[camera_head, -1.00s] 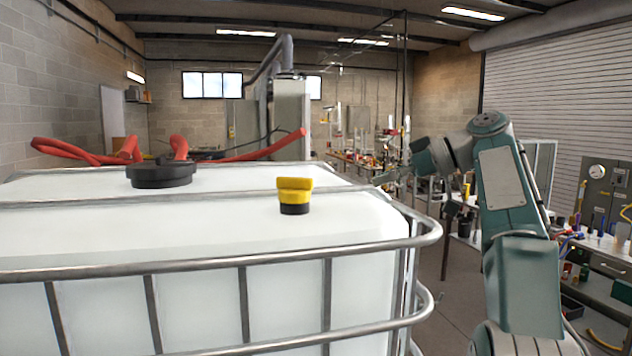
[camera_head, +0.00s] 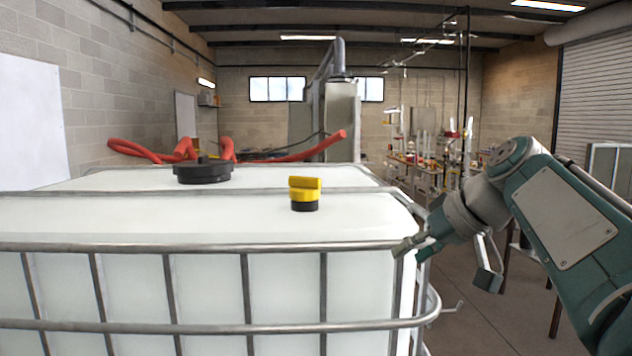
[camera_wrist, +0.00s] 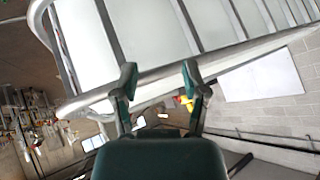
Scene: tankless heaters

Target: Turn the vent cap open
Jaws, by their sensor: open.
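The vent cap (camera_head: 305,193) is yellow with a black base and stands upright on top of the white tank (camera_head: 130,222), right of the middle. My gripper (camera_head: 415,246) is at the tank's front right corner, close to the cage rail, to the right of the cap and lower than it. It is apart from the cap. In the wrist view my gripper (camera_wrist: 160,74) has its two fingers spread with nothing between them. The wrist picture is tilted and shows a small yellow patch (camera_wrist: 179,99) beyond the rail, perhaps the cap.
A metal tube cage (camera_head: 200,246) surrounds the tank, its top rail near my gripper. A large black lid (camera_head: 202,173) sits left of the cap, with red hoses (camera_head: 290,152) behind. The tank top around the cap is clear. Cluttered benches (camera_head: 425,170) stand behind.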

